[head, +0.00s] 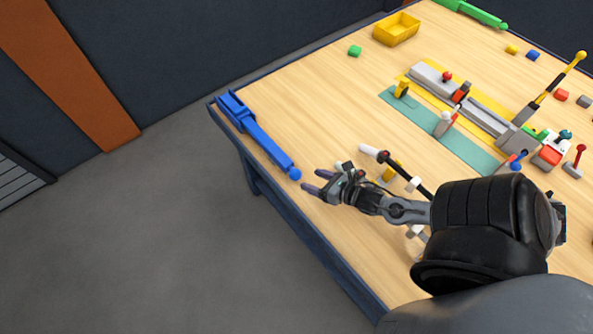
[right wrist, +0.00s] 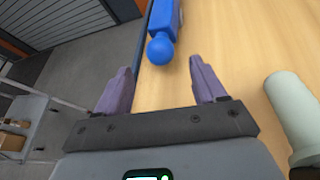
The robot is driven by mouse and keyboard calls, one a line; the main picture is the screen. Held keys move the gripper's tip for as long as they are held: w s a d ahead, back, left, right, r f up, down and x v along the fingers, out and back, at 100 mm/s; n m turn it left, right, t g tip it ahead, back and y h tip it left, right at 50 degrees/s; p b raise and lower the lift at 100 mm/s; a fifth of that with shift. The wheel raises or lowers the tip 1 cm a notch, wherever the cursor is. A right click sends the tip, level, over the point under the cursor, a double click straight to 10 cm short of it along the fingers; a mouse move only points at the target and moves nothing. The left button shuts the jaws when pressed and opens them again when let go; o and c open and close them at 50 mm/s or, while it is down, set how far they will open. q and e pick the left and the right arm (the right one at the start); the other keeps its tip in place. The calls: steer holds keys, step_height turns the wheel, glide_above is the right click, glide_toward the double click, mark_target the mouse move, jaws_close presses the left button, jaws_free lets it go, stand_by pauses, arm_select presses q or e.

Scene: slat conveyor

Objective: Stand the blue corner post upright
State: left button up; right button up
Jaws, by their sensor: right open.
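The blue corner post (head: 262,138) lies flat on the table along its left edge. It has a wide block at its far end and a ball at its near end. My right gripper (head: 314,181) is open and empty, its purple fingers just to the right of and below the ball end. In the right wrist view the post's ball end (right wrist: 160,50) shows ahead, between the lines of the spread fingers (right wrist: 160,68) and apart from them. My left gripper is not in view.
The wooden table (head: 330,100) has a dark edge on the left. A grey rail fixture (head: 465,95) with levers stands at the right. Small parts lie beside my right arm.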

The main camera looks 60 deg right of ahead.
mark_target(300, 175)
steer(key=b+x, duration=0.1)
steer(key=x, duration=0.7)
steer(key=shift+w+f, duration=0.1)
steer(key=shift+w, duration=0.2)
steer(key=shift+c, duration=0.2)
